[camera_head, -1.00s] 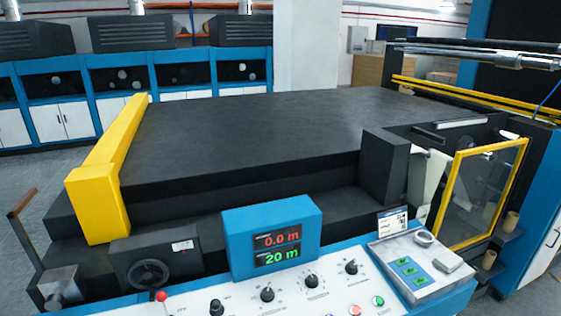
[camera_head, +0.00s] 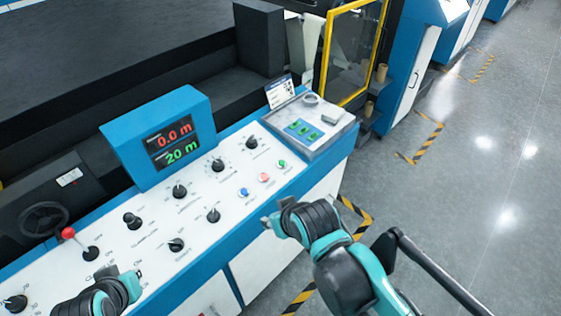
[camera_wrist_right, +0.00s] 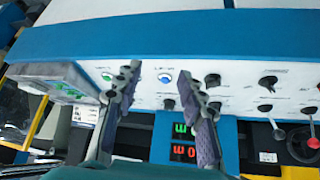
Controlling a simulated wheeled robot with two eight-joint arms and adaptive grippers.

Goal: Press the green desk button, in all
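The green button (camera_head: 282,163) sits on the white sloped control panel (camera_head: 222,192), at the right end of a row with a red button (camera_head: 263,177) and a blue button (camera_head: 244,192). In the right wrist view the green button (camera_wrist_right: 107,76) shows just left of one finger, and the blue button (camera_wrist_right: 164,77) shows between the fingers. My right gripper (camera_head: 267,222) is at the panel's front edge, nearer me than the buttons; its fingers (camera_wrist_right: 158,76) are apart and empty. My left gripper (camera_head: 132,284) is over the panel's front left; its finger opening is unclear.
A blue display box (camera_head: 165,137) reading 0.0 m and 20 m stands behind the knobs. A grey pad (camera_head: 318,122) with green keys lies right of the buttons. A red-topped lever (camera_head: 68,233) rises at left. Open floor (camera_head: 480,190) lies to the right.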

